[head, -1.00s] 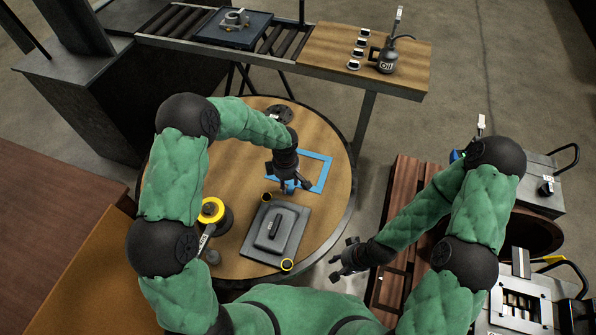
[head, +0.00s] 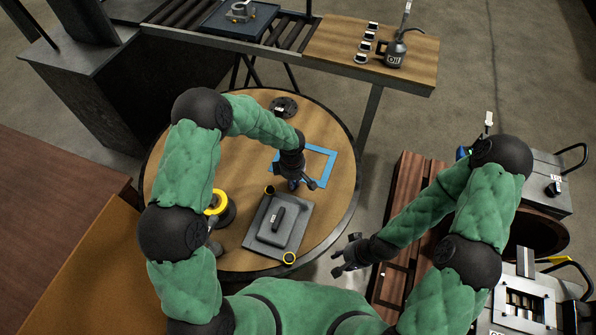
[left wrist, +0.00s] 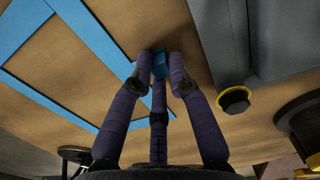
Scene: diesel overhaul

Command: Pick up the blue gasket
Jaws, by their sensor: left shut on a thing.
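The blue gasket (head: 330,168), a flat rectangular frame, lies on the round wooden table. In the left wrist view its bars (left wrist: 88,32) run along the left side. My left gripper (head: 298,184) is at the gasket's near edge, pointing down. In the left wrist view its fingers (left wrist: 160,68) are closed around a small blue block-like part beside the gasket's corner; the join between block and frame is partly hidden by a finger. The gasket appears to rest on the table. My right gripper (head: 345,258) is open and empty, off the table to the right.
A dark grey cover plate (head: 258,240) lies just in front of the gasket, with small yellow-ringed parts (head: 289,258) at its corners. A yellow-and-black spool (head: 216,205) stands left. A black disc (head: 284,106) lies behind. An oil can (head: 395,52) stands on the rear bench.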

